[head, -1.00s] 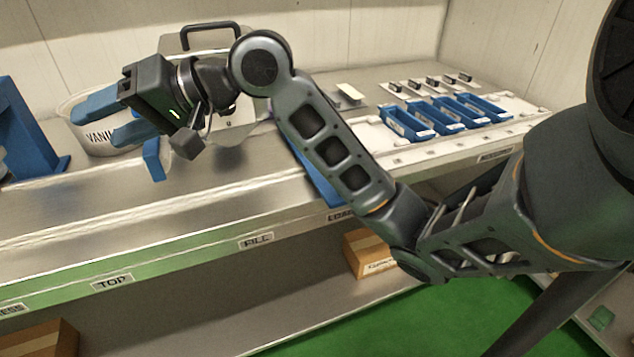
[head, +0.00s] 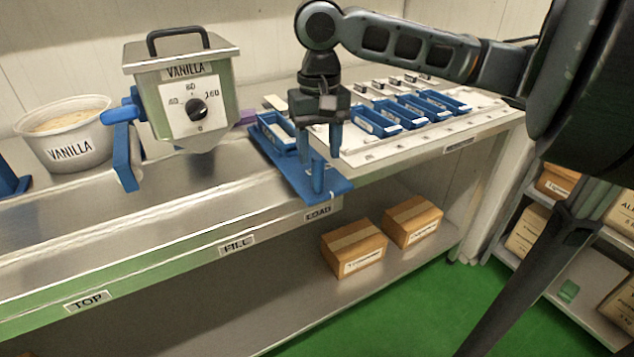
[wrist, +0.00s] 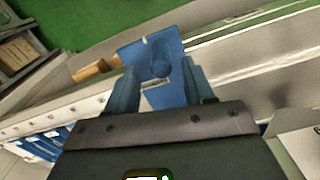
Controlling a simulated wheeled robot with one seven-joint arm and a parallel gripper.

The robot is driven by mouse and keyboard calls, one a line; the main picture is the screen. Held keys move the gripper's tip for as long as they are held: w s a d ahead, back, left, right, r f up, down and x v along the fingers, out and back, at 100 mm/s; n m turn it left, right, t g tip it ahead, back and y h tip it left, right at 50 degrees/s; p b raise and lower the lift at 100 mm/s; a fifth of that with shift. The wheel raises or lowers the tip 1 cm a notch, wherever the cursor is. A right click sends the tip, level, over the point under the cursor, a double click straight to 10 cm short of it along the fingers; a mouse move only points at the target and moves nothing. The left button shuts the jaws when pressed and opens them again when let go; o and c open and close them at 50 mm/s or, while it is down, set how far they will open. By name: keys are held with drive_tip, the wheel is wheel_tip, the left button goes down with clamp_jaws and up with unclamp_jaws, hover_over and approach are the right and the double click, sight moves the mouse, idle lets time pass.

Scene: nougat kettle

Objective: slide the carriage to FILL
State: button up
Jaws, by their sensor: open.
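The blue carriage (head: 335,184) sits on the bench's front rail by the LOAD label (head: 318,213), right of the FILL label (head: 237,246). A blue tray (head: 272,133) rests at its back end, and an upright blue post (head: 318,180) stands near its front. My gripper (head: 320,153) points down over the carriage, open, with its blue fingers above the post. In the wrist view the post (wrist: 161,58) shows in the gap between the open fingers (wrist: 163,88). I cannot tell whether the fingertips reach down around it.
The VANILLA kettle (head: 190,97) with a dial stands left of the carriage, behind the FILL label. A white VANILLA tub (head: 68,150) is farther left. Several blue trays (head: 408,112) sit in a white rack at right. Boxes (head: 354,250) lie on the lower shelf. The rail left of the carriage looks clear.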

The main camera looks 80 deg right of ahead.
sight(318, 178)
wheel_tip(318, 178, down, 7)
drive_tip(key=shift+f, duration=0.15)
drive_tip(key=shift+c, duration=0.3)
clamp_jaws()
idle(0.4)
